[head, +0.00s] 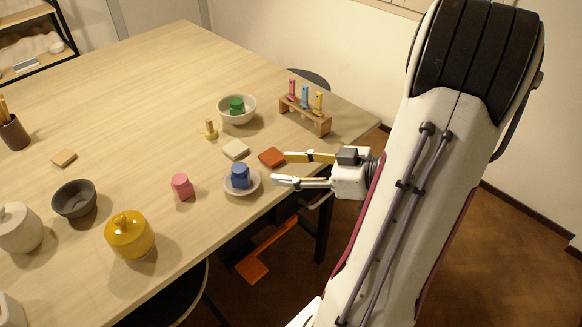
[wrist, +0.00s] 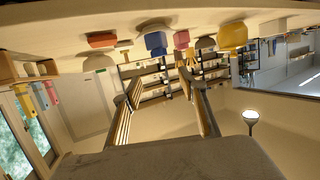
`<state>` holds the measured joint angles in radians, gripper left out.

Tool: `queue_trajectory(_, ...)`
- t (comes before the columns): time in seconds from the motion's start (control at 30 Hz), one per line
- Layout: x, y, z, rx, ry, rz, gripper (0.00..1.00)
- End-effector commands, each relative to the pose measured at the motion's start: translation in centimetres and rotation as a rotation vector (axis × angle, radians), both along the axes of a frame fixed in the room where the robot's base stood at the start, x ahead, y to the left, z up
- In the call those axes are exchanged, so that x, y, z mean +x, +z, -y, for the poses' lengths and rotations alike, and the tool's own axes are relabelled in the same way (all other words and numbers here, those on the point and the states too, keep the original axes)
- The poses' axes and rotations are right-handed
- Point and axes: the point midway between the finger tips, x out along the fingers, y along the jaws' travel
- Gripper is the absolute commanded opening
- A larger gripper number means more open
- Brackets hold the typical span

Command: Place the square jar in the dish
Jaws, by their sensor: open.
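A blue squarish jar (head: 240,176) sits in a small pale dish (head: 256,187) near the table's right edge. It also shows upside down in the wrist view (wrist: 156,42). My gripper (head: 280,169) is open and empty, just right of the dish, its fingers pointing left toward the jar and apart from it. A pink jar (head: 182,187) stands on the bare table to the left. A green jar (head: 237,106) sits in a pale bowl (head: 249,117) farther back. I cannot tell for sure which jar or vessel the task names.
An orange tile (head: 272,157) and a cream tile (head: 235,149) lie behind the dish. A wooden rack (head: 306,119) with coloured pieces stands at the back right. A yellow lidded jar (head: 130,235) and dark bowl (head: 74,199) stand left. The table's middle is clear.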

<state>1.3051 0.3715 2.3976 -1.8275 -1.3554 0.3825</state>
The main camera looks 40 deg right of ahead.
Motion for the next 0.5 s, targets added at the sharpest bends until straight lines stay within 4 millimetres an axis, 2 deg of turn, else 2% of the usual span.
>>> queue_trajectory(0.33,0.1,0.0,0.0,-0.005,-0.002,-0.001,0.42)
queue_trajectory(0.5,1.1,0.0,0.4,-0.054,-0.023,-0.016,0.42)
